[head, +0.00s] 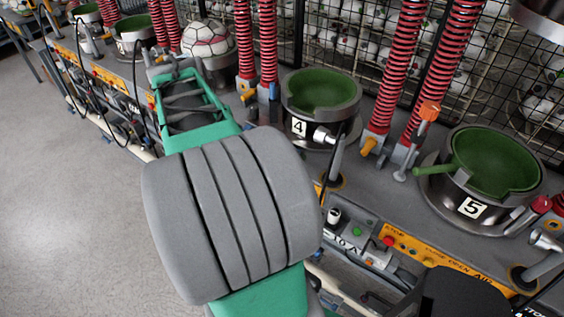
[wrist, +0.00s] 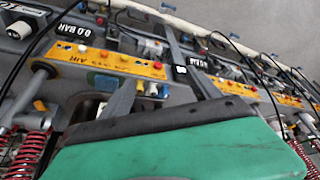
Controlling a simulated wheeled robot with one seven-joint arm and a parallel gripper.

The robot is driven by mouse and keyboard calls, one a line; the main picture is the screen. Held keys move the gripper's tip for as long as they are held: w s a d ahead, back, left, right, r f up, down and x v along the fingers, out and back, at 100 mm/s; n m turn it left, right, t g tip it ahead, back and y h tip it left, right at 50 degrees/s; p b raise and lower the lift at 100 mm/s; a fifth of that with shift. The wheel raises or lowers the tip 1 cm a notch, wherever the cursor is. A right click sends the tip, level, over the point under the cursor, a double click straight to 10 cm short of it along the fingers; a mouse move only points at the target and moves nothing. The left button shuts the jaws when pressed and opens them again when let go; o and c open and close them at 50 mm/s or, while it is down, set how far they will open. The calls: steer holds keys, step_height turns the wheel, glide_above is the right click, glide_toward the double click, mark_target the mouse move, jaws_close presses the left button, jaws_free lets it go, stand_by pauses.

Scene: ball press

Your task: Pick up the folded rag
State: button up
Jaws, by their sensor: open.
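I cannot make out the folded rag in either view. My gripper shows in the wrist view (wrist: 152,58) as two grey fingers spread apart beyond the dark edge of my green hand. It is open, and I see nothing held between the fingers. Behind them lies the machine bench (head: 405,200) with its yellow control strip (wrist: 118,64). In the head view my green and grey arm reaches up and left over the bench and hides part of it.
Green-lined press cup number 4 (head: 320,92) and cup number 5 (head: 493,165) stand on the bench among red spring columns (head: 400,62). A white and red ball (head: 206,40) sits farther back. Wire mesh (head: 345,32) closes the rear. Open grey floor (head: 75,210) lies left.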

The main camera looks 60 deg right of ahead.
steer(key=o, duration=0.3)
steer(key=s+d+f+m, duration=0.2)
steer(key=s+d, duration=0.1)
steer(key=d, duration=0.2)
steer(key=s+d+f+m+g+b, duration=0.1)
steer(key=s+d+f+m, duration=0.1)
steer(key=s+d, duration=0.2)
steer(key=s+d+f+m+g, duration=0.1)
steer(key=s+d+f+m, duration=0.1)
steer(key=s+d, duration=0.2)
steer(key=shift+d+f, duration=0.3)
steer(key=shift+d, duration=0.55)
steer(key=x, duration=0.2)
steer(key=p+x, duration=0.1)
steer(key=x, duration=0.2)
steer(key=p+x, duration=0.1)
steer(key=x, duration=0.1)
steer(key=shift+s+d+f, duration=0.15)
steer(key=shift+s+f, duration=0.05)
steer(key=shift+s, duration=0.2)
steer(key=c, duration=1.4)
steer(key=shift+r+g+h, duration=0.2)
steer(key=shift+g+h, duration=0.1)
